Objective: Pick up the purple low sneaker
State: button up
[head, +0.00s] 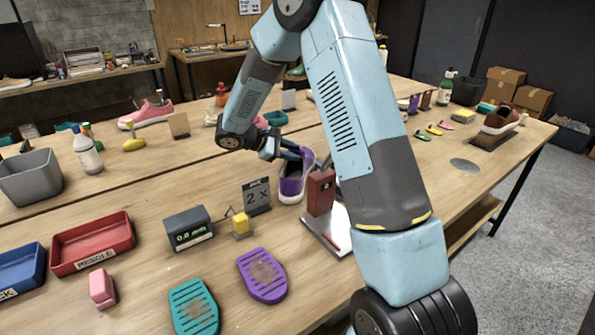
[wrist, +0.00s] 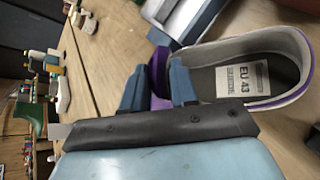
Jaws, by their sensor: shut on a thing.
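The purple low sneaker (head: 291,187) is on or just above the wooden table near the middle of the head view, partly hidden behind a reddish-brown block. It has a white sole edge. In the wrist view the sneaker (wrist: 245,75) shows its grey inside and an insole label reading EU 43. My gripper (head: 284,152) reaches it from the upper left. In the wrist view my gripper (wrist: 160,88) has one blue finger inside the shoe's opening edge and one outside, shut on the purple upper. I cannot tell whether the sole touches the table.
A reddish-brown block (head: 320,192) on a white-topped stand is close at the sneaker's right. A "2 x" sign (head: 257,196) and a grey display box (head: 188,228) stand to its left. Purple (head: 262,275) and teal (head: 194,307) sole-shaped pieces lie in front.

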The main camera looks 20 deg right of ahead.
grip_shut()
dwell(0.4)
